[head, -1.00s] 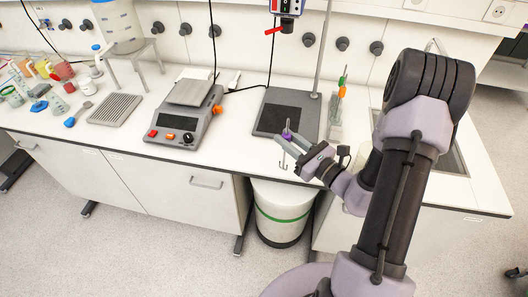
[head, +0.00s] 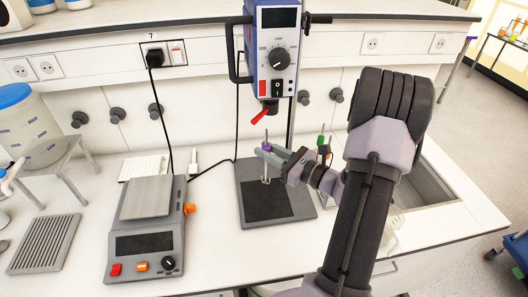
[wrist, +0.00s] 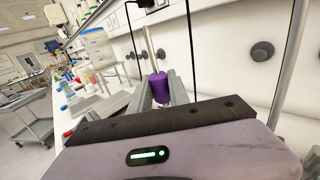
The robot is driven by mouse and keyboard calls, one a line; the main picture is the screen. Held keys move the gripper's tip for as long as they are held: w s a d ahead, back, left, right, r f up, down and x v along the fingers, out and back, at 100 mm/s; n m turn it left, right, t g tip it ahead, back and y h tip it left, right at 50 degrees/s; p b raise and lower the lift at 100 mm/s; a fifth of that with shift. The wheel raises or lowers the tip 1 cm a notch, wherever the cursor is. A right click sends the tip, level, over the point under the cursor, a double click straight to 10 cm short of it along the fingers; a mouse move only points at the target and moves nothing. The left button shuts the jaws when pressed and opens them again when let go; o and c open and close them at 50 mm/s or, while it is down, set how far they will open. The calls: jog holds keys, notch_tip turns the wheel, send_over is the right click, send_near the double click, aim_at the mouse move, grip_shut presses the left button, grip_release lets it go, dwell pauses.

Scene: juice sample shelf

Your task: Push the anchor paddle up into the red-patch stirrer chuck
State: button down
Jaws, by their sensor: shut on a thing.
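My gripper (head: 268,152) is shut on the purple collar of the anchor paddle (head: 266,149). The paddle is upright, with its thin shaft pointing up and its hooked anchor end hanging below the fingers. In the wrist view the purple collar (wrist: 158,88) sits between my two fingers, with the pale shaft rising above it. The stirrer chuck (head: 270,106) with its red lever hangs under the blue stirrer head (head: 277,50) in the head view. The paddle is below the chuck and apart from it, over the dark base plate (head: 285,200).
A hotplate-like device (head: 145,240) stands left of the base plate, with a grey ridged rack (head: 45,244) further left. A stand pole rises behind the stirrer. Several coloured-handled tools (head: 322,148) stand right of my gripper, near the sink (head: 425,185).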

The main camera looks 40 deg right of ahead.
jog(key=r+p, duration=0.2)
jog(key=s+r+p, duration=0.1)
jog(key=r, duration=0.1)
jog(key=shift+d+r+p, duration=0.15)
jog(key=shift+r+p, duration=0.25)
dwell(0.4)
jog(key=shift+r+p, duration=1.4)
jog(key=shift+r, duration=0.95)
dwell(0.5)
jog(key=c, duration=1.2)
grip_release()
jog(key=shift+o, duration=0.2)
